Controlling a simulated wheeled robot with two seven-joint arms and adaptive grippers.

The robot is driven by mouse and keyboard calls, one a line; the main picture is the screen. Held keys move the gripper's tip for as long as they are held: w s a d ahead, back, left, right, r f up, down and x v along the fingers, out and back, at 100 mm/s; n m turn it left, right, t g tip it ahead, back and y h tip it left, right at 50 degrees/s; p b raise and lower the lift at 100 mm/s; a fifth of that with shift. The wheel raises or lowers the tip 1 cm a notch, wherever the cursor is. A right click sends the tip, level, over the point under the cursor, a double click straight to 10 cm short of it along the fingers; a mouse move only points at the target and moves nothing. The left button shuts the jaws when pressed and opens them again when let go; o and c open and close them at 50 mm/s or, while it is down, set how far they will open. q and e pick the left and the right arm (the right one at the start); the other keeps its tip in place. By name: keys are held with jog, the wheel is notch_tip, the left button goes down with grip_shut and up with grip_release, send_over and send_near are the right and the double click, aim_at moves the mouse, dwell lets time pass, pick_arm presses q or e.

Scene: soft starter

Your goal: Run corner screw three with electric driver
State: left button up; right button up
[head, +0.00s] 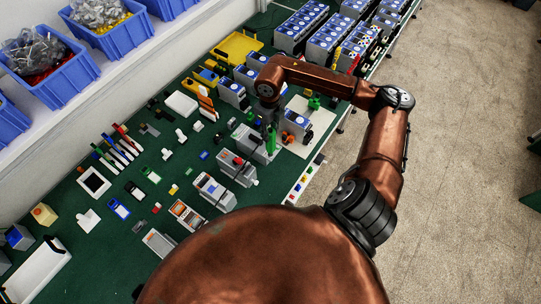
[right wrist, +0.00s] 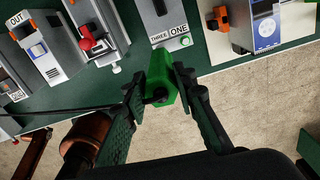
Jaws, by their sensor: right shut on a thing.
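My right gripper (head: 268,118) reaches over the green bench and is shut on the green electric driver (head: 271,140). In the right wrist view the driver (right wrist: 160,72) sits between the two fingers. A grey unit (right wrist: 166,14) stands just beyond the driver, with labels reading THREE and ONE (right wrist: 170,36) on its near edge. My left gripper is not in view.
Other grey units (right wrist: 98,30) stand left of the labelled one. A pale board (head: 312,116) with a blue-and-white unit (head: 296,124) lies to the right. Blue bins (head: 50,75) stand on the shelf, and small parts cover the green bench (head: 140,225).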

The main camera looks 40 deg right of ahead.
jog(key=shift+f, duration=0.25)
dwell(0.3)
jog(key=shift+f+b, duration=0.15)
jog(key=shift+b, duration=0.9)
dwell(1.3)
jog(key=shift+r+p, duration=0.35)
jog(key=shift+r, duration=0.3)
jog(key=shift+r+p, duration=0.8)
jog(key=shift+r, duration=1.15)
